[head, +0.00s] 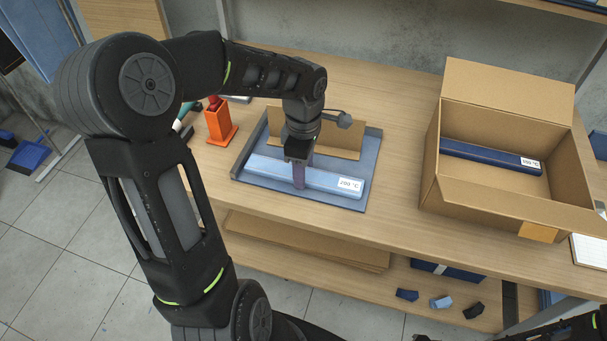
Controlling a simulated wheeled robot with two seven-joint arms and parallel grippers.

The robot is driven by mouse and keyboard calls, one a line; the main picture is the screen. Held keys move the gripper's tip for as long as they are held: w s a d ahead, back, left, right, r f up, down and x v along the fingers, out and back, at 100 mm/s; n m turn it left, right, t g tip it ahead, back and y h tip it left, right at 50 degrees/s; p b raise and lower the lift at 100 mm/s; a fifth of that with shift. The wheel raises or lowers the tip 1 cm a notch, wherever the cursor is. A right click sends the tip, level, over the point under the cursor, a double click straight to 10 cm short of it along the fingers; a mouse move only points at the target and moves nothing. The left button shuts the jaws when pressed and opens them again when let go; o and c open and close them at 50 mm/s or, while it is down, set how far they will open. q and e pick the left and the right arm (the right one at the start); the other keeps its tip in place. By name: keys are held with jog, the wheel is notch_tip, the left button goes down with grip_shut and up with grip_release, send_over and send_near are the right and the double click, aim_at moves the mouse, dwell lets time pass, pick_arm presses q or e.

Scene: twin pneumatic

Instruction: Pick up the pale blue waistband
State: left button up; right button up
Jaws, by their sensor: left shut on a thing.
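The pale blue waistband (325,185) is a long bar with a white "200 °C" label near its right end. It lies on a blue-grey mat or tray (366,150) on the wooden table. My left gripper (299,180) points down over the bar's middle and is shut on it. The fingertips partly cover the bar there. I cannot tell whether the bar is lifted off the tray. My right gripper is not in view; only a bit of dark arm shows at the bottom right edge.
A brown cardboard piece (335,136) stands behind the bar. An open cardboard box (430,172) at right holds a dark blue labelled bar (485,154). An orange holder (219,123) stands left of the tray. Flat cardboard (300,242) lies on the lower shelf.

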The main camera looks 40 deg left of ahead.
pick_arm(q)
jog(key=shift+c, duration=0.8)
jog(key=shift+r, duration=0.1)
notch_tip(320, 180, up, 10)
jog(key=shift+b, duration=0.35)
